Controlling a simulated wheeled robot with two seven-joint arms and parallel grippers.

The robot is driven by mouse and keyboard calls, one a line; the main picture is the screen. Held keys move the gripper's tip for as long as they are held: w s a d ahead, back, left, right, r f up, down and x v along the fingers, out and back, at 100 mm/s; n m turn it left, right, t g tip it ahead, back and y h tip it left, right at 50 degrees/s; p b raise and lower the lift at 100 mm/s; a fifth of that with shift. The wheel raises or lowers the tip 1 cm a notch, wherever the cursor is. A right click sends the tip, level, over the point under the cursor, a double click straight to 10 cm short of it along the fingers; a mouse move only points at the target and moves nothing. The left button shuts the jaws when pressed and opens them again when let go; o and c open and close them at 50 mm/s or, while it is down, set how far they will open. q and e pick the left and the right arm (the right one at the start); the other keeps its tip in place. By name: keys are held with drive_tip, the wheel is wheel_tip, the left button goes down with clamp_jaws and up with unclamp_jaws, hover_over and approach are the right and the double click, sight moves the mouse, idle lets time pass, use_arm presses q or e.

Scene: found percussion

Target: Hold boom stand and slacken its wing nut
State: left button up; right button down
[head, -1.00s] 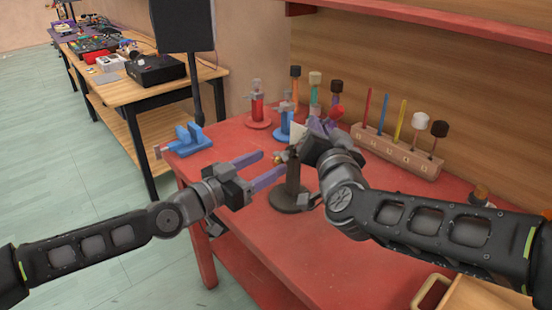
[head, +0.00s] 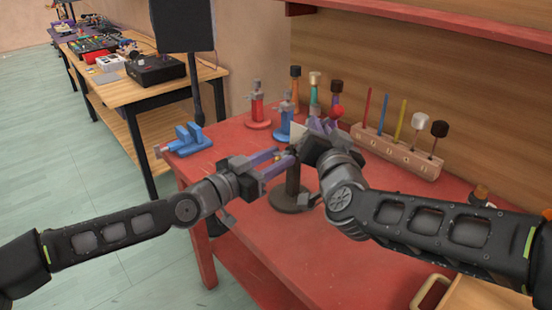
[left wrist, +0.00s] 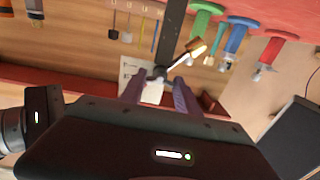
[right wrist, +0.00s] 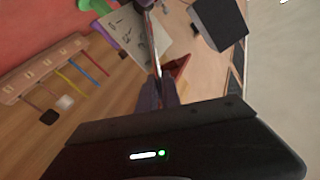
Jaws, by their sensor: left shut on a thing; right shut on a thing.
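The boom stand (head: 290,200) stands upright on the red table with a round dark base and dark post. My left gripper (head: 292,157) is at the post's upper end. In the left wrist view its fingers (left wrist: 158,88) are shut around a small grey part at the post's top, seemingly the wing nut (left wrist: 158,73). A brass-coloured piece (left wrist: 190,56) sticks out beside it. My right gripper (head: 308,132) is just above and right of the left one. In the right wrist view its fingers (right wrist: 159,88) are shut on a thin rod, seemingly the stand's boom (right wrist: 156,45).
A white card (right wrist: 145,32) is close to the right fingers. Behind are red (head: 257,110) and blue (head: 285,125) stands and a wooden rack (head: 398,155) of mallets and sticks. A blue clamp-like tool (head: 187,140) lies at the table's left corner. The front tabletop is mostly clear.

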use_arm(q)
clamp_jaws()
drive_tip(key=shift+n, duration=0.4)
drive_tip(key=n, duration=1.2)
idle(0.5)
drive_tip(key=o, duration=0.7)
unclamp_jaws()
drive_tip(key=shift+a, duration=0.1)
